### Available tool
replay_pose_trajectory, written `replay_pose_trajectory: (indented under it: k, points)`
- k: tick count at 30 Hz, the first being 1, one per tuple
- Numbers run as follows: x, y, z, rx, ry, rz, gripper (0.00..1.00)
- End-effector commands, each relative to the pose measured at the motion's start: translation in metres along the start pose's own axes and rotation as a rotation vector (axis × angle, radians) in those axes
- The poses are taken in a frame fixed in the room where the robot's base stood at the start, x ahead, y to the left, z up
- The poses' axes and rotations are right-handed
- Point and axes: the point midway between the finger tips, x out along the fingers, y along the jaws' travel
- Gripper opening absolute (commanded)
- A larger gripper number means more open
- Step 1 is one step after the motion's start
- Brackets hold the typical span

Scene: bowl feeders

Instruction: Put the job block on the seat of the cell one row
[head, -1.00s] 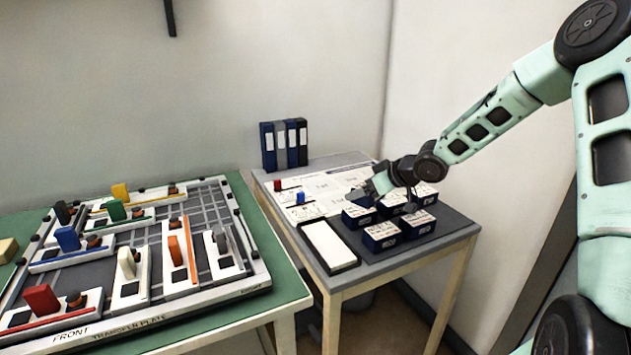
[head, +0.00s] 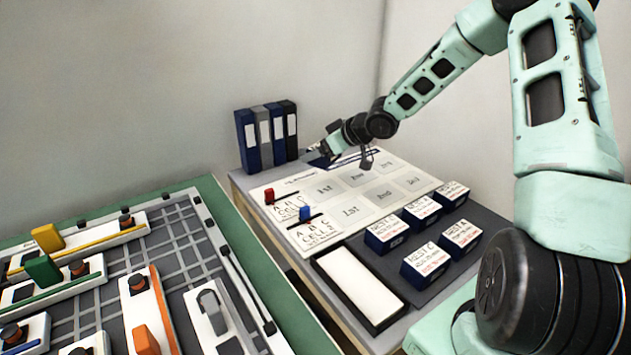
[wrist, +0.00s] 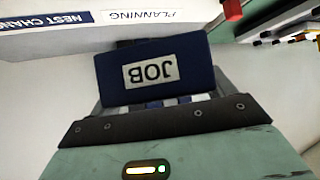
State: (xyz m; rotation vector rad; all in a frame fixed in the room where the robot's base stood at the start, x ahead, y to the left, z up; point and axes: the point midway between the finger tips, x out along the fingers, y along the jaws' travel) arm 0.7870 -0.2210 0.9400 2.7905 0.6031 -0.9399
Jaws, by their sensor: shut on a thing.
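My gripper (head: 320,160) is at the back left of the white planning board (head: 300,176), in front of the binders. It is shut on the dark blue job block (wrist: 115,82), whose white JOB label shows upside down in the wrist view. In the head view the block is small and mostly hidden by my gripper; its height over the board is hard to judge. The board has two rows of grey printed fields. A red marker (head: 269,196) is at the left of the back row, a blue marker (head: 305,213) at the front row.
Several blue blocks with white tops stand on a dark mat at the right, one at the front (head: 427,262). A white-topped tray (head: 360,288) lies left of them. Binders (head: 247,142) stand behind. The transfer plate (head: 140,258) with coloured handles is at the left.

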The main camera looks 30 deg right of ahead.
Motion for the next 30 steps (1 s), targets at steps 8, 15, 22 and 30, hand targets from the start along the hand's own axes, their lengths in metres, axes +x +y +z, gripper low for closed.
replay_pose_trajectory:
  k: [8,15,22,30]
  points:
    - [0.031,-0.001,0.041,0.000,-0.002,-0.001,0.52]
    - [0.042,-0.001,0.056,0.001,-0.002,-0.002,0.52]
    - [0.058,-0.001,0.075,0.000,0.000,-0.001,0.52]
    - [0.058,0.000,0.076,0.000,0.000,0.000,0.52]
